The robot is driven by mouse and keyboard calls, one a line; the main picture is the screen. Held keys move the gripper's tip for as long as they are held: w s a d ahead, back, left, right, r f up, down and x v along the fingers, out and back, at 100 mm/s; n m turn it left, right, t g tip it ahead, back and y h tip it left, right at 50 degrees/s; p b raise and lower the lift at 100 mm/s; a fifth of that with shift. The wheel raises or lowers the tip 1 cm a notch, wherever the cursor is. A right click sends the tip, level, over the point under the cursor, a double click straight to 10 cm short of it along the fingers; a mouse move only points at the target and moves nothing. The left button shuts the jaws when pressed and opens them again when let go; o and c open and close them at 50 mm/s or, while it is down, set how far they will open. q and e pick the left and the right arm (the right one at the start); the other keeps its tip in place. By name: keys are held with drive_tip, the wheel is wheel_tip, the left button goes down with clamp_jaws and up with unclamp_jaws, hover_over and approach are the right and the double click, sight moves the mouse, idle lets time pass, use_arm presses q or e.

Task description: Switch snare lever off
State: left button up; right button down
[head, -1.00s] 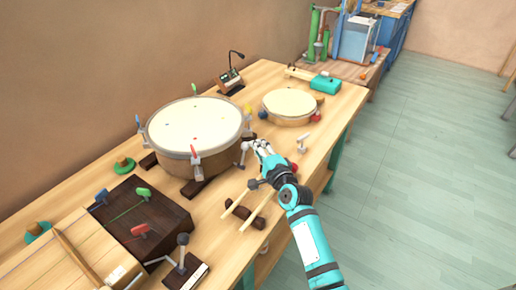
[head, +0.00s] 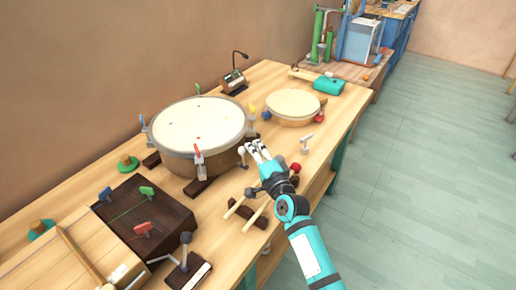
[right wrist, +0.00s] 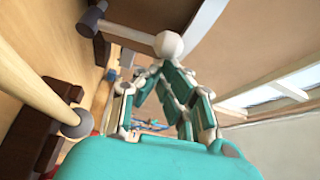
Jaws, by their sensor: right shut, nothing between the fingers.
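The big drum (head: 200,128) has a pale head and a wooden shell. A small lever with a whitish ball knob (head: 241,151) stands by the drum's right side, its stem leaning slightly left. I take it for the snare lever. My right gripper (head: 257,149) is just right of the knob, fingers together and empty. In the right wrist view the pale ball (right wrist: 168,45) on its grey stem shows just beyond the shut fingers (right wrist: 160,75). I cannot tell whether they touch. My left gripper is not in view.
Two sticks (head: 256,215) lie on a dark rest in front of my right arm. A red ball (head: 295,167) and a small metal T-shaped piece (head: 306,142) are close to its right. A smaller drum (head: 293,105) stands behind. A dark wooden box (head: 130,225) is at the left.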

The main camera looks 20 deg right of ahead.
drive_tip(key=shift+s+a+n, duration=0.4)
drive_tip(key=shift+a+n, duration=0.1)
drive_tip(key=shift+s+a, duration=0.1)
drive_tip(key=shift+a, duration=0.05)
idle(0.3)
